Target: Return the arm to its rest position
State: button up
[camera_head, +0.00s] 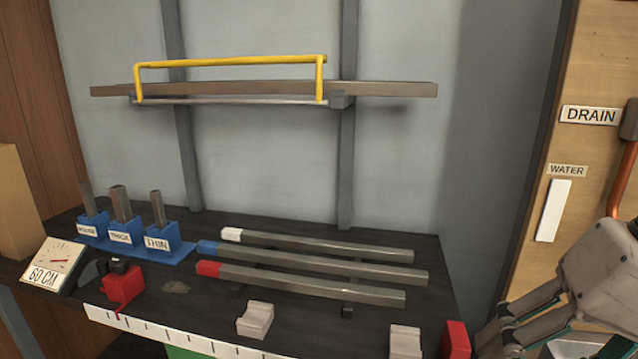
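My gripper (500,330) shows at the lower right edge of the head view, right of the dark workbench (215,225). Its grey finger links point down and left. The lower part is cut off by the picture edge, so I cannot tell whether the fingers are apart or closed. I see nothing clearly held in it. The rest of my arm is mostly out of view.
Three metal tubes (320,268) with white, blue and red ends lie on the bench. A red block (456,340) and pale block (405,341) stand near my gripper. A blue tube holder (120,235) stands left.

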jog(key=s+f+n+g+h, duration=0.2)
jog(key=s+f+n+h, duration=0.15)
jog(key=s+f, duration=0.35)
notch_tip(320, 180, up, 21)
jog(key=t+p, duration=0.3)
jog(key=p, duration=1.5)
jog(key=shift+w+d+f+t+p, duration=0.15)
jog(key=shift+w+t+p, duration=0.05)
jog(key=shift+t+p, duration=0.15)
